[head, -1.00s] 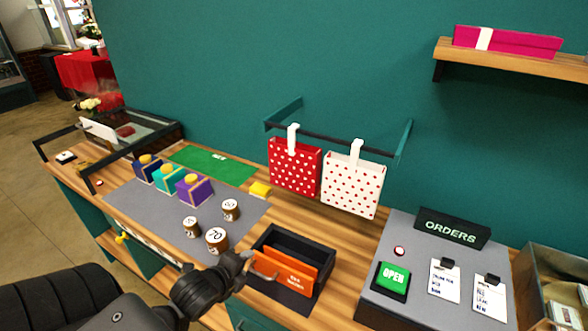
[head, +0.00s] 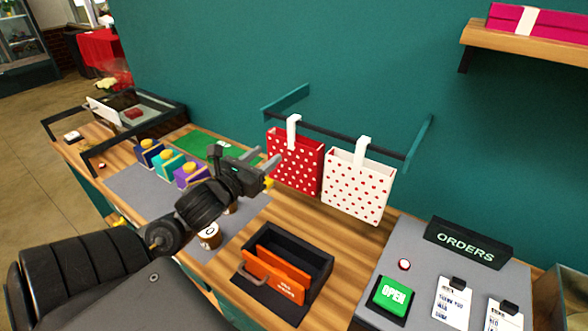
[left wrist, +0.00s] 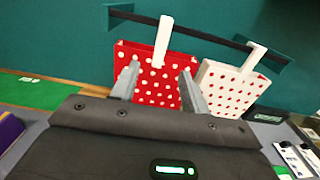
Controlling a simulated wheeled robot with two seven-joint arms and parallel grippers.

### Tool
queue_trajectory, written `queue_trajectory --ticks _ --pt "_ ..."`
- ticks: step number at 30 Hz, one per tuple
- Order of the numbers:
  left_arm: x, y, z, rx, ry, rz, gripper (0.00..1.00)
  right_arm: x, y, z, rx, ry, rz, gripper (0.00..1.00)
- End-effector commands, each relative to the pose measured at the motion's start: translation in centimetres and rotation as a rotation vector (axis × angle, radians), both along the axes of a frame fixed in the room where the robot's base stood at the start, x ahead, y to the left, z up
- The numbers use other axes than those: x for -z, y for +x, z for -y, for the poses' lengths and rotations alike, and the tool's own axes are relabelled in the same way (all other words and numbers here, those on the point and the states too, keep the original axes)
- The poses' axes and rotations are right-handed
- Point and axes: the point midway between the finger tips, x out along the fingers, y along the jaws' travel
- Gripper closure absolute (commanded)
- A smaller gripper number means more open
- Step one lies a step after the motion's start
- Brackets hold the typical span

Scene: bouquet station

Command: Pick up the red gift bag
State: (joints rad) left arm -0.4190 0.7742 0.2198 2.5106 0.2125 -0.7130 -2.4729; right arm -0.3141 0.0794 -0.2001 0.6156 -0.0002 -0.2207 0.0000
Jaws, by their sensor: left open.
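The red gift bag (head: 294,163) has white dots and hangs by a white strap from a dark rail on the wall. It also shows in the left wrist view (left wrist: 157,80), where it lies ahead, between my finger tips in the picture. My left gripper (head: 268,171) is open and empty, just left of the red bag in the head view. In the left wrist view its two fingers (left wrist: 158,88) stand apart and overlap the bag's sides in the picture; I cannot tell whether they touch it. My right gripper is not in view.
A white bag with red dots (head: 357,186) hangs right beside the red one. Below are a black tray with an orange divider (head: 277,275), an orders panel (head: 468,243) and small boxes (head: 166,161) on the counter. A shelf (head: 525,52) juts out at upper right.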

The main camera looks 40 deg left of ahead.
Motion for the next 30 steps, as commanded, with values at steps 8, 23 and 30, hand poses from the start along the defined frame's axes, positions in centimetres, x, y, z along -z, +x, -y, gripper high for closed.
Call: queue_trajectory --ticks 8,23,30 --pt "0.0 3.2 -0.3 0.002 0.004 0.0 0.55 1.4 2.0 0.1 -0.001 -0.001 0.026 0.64" --pt "-0.9 6.6 -0.5 0.001 0.003 -0.002 0.55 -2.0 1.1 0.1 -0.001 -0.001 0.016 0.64" --pt "-0.3 8.8 -0.7 0.002 0.005 -0.004 0.55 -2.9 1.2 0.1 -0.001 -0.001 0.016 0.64"
